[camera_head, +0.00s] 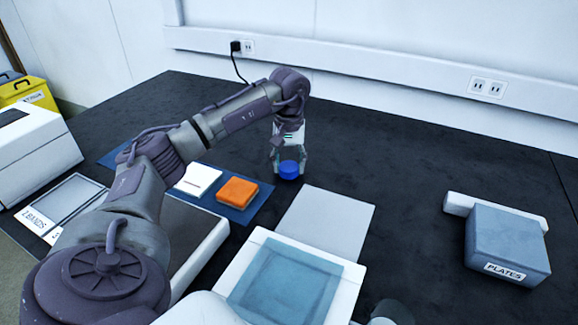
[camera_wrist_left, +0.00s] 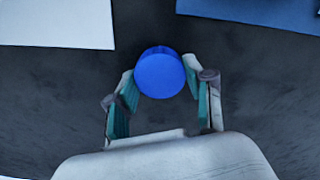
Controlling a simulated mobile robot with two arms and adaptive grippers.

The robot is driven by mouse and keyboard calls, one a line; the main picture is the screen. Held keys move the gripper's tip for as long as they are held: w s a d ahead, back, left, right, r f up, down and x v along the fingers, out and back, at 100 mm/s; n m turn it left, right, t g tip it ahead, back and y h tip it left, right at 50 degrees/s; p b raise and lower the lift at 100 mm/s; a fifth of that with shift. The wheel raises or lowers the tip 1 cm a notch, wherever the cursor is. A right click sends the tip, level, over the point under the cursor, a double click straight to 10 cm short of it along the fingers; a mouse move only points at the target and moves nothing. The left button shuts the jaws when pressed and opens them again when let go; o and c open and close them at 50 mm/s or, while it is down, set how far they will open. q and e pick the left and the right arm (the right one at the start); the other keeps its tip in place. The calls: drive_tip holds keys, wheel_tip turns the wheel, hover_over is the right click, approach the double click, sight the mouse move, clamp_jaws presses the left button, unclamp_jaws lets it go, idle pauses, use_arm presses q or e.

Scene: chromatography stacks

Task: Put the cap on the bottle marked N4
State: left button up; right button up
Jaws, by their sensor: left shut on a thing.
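A round blue cap (camera_head: 289,170) is between the fingertips of my left gripper (camera_head: 290,163), over the dark bench top. In the left wrist view the blue cap (camera_wrist_left: 159,73) shows as a plain disc. The two teal-padded fingers of my left gripper (camera_wrist_left: 159,78) close on its sides. I cannot tell how high the cap is above the bench. No bottle marked N4 can be made out in either view. My right gripper is not seen.
A blue mat (camera_head: 262,206) holds a white block (camera_head: 198,180) and an orange block (camera_head: 237,193). A grey sheet (camera_head: 330,222) and a white tray (camera_head: 352,290) with a blue panel lie nearer. A box marked PLATES (camera_head: 508,240) stands right. The back right bench is clear.

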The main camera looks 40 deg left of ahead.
sight(292, 167)
use_arm(q)
drive_tip(key=r, duration=0.4)
drive_tip(key=shift+w+d+r+p, duration=0.1)
drive_tip(key=shift+w+d+p, duration=0.05)
drive_tip(key=shift+d+p, duration=0.2)
drive_tip(key=w+d+r, duration=0.1)
drive_tip(key=d+r, duration=0.5)
drive_tip(key=d, duration=0.5)
drive_tip(key=shift+r+p, duration=0.15)
drive_tip(key=shift+p, duration=0.3)
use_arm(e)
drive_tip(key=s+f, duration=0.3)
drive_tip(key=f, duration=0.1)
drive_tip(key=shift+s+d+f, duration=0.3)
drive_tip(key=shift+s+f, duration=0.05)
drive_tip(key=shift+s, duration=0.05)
use_arm(q)
drive_tip(key=shift+w, duration=0.1)
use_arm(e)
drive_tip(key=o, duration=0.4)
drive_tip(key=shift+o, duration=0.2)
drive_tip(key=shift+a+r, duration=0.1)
